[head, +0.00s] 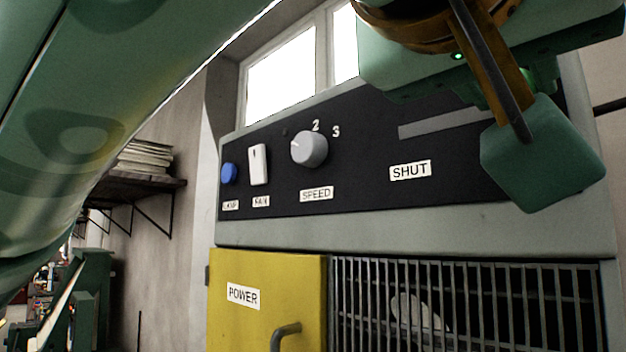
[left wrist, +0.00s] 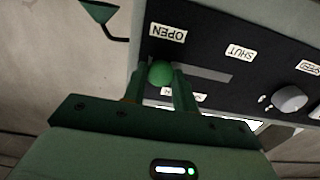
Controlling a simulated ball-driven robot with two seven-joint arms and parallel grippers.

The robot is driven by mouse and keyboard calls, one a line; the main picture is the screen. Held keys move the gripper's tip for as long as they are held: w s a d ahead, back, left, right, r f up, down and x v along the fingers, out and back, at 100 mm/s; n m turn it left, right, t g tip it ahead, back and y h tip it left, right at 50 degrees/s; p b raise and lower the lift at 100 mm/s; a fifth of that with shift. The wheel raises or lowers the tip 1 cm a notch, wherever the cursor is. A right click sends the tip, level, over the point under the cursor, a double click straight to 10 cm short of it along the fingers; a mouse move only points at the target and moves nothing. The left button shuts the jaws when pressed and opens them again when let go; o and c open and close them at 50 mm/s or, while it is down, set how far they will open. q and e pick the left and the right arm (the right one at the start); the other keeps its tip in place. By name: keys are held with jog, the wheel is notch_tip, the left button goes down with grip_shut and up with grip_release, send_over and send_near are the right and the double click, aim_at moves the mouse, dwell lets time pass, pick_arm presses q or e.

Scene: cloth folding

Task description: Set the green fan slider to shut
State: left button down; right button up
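The green fan slider knob (left wrist: 160,73) sits at the OPEN end of its slot (left wrist: 205,74) in the left wrist view, away from the SHUT label (left wrist: 240,52). My left gripper (left wrist: 161,82) has one finger on each side of the knob, and the knob fills the gap between them. It looks shut on the knob. In the head view the SHUT end of the slot (head: 445,124) shows above its SHUT label (head: 409,170). The knob and OPEN label are hidden there behind green and orange arm parts. My right gripper cannot be made out.
The black panel also carries a grey speed dial (head: 309,149), a white rocker switch (head: 258,165) and a blue button (head: 229,173). Below are a yellow POWER door (head: 240,325) with a handle and a barred grille (head: 480,300). The slot toward SHUT looks clear.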

aim_at(404, 129)
pick_arm(q)
jog(key=w+a, duration=0.2)
jog(key=w+a+b, duration=0.1)
jog(key=w+a, duration=0.1)
jog(key=w, duration=0.1)
jog(key=w+a+b, duration=0.1)
jog(key=w+a, duration=0.1)
jog(key=w, duration=0.1)
jog(key=shift+a, duration=0.4)
jog(key=shift+s+d, duration=0.15)
jog(key=shift+s, duration=0.05)
jog(key=shift+w, duration=0.1)
jog(key=c, duration=1.3)
grip_release()
jog(key=shift+c, duration=0.2)
jog(key=shift+o, duration=1.1)
jog(key=shift+w+a, duration=0.15)
jog(key=shift+a, duration=0.05)
jog(key=shift+d, duration=0.1)
